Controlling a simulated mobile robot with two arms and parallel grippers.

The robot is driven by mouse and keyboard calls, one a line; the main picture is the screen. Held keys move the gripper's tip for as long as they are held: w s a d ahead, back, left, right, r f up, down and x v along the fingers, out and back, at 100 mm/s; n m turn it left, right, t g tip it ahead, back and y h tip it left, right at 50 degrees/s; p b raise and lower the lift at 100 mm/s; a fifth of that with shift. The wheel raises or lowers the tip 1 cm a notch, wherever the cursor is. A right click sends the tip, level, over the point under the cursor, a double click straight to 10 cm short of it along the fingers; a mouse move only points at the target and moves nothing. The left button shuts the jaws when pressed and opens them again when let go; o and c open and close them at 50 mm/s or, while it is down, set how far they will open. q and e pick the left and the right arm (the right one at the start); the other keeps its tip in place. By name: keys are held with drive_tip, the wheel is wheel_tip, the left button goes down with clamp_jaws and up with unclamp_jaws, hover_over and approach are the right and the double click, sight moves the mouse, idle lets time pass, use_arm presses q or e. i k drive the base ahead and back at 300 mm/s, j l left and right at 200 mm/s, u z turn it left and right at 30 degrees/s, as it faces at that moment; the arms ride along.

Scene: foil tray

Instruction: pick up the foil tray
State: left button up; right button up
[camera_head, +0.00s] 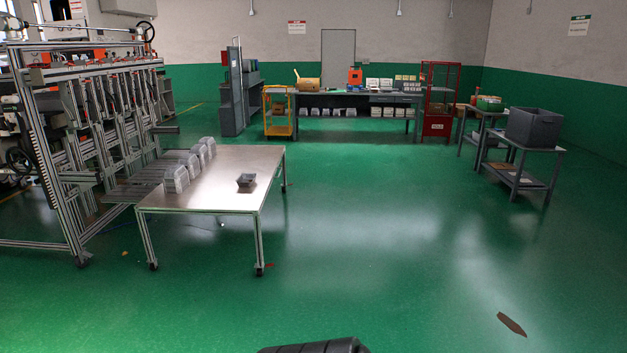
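A single small grey foil tray (246,180) sits on the steel-topped table (215,200), right of the table's middle. It looks upright with its open side up, and nothing touches it. Several stacks of similar trays (176,179) stand along the table's left edge. Neither of my grippers is in view. A dark part at the bottom edge of the picture appears to be mine.
A large machine frame (80,120) adjoins the table on the left. The green floor (370,240) in front and to the right is open, with a brown patch (511,324). A grey crate (533,128) stands on a side table; workbenches line the back.

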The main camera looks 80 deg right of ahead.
sight(245, 179)
drive_tip(key=z, duration=2.25)
drive_tip(key=i+z, duration=0.1)
drive_tip(key=i+j, duration=0.1)
drive_tip(key=i, duration=3.3)
drive_tip(key=i+l+u, duration=0.1)
drive_tip(key=i+l, duration=0.4)
drive_tip(key=l, duration=0.15)
drive_tip(key=i+l+u, duration=0.25)
drive_tip(key=i+l, duration=0.2)
drive_tip(key=l, duration=0.2)
drive_tip(key=i+l, duration=0.2)
drive_tip(key=l, duration=0.2)
drive_tip(key=i+l+u, duration=0.15)
drive_tip(key=l, duration=0.2)
